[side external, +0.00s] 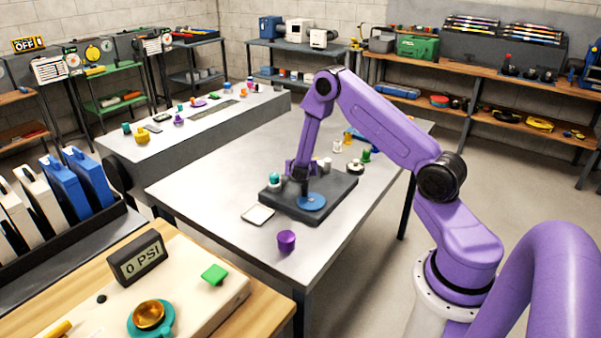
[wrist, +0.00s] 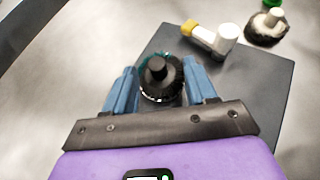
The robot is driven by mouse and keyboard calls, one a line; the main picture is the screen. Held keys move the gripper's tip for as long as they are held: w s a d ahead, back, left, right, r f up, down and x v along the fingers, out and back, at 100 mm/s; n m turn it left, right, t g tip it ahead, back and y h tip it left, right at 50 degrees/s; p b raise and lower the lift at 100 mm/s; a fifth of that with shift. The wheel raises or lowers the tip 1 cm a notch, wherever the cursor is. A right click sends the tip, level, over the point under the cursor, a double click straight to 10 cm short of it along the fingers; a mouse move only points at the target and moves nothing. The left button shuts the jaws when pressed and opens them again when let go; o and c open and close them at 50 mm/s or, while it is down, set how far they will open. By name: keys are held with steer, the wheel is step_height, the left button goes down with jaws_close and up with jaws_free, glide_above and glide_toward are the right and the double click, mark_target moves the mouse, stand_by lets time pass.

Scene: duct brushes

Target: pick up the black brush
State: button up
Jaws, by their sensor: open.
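The black brush (wrist: 160,72), a round dark head with a black stem, shows in the wrist view between the two blue fingers of my gripper (wrist: 160,88). The fingers stand open on either side of it, and I cannot tell whether either one touches it. Some teal shows at its far edge. In the side view my gripper (side external: 302,182) points down over the dark mat (side external: 335,192), and the brush is hard to tell apart from it there. A blue disc (side external: 312,202) shows just below the gripper.
A white-and-yellow piece (wrist: 212,38) and a dark brush with a white handle (wrist: 267,27) lie at upper right in the wrist view.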

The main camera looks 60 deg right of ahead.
steer(key=shift+x, duration=2.65)
steer(key=shift+w, duration=0.15)
steer(key=shift+c, duration=0.3)
jaws_close()
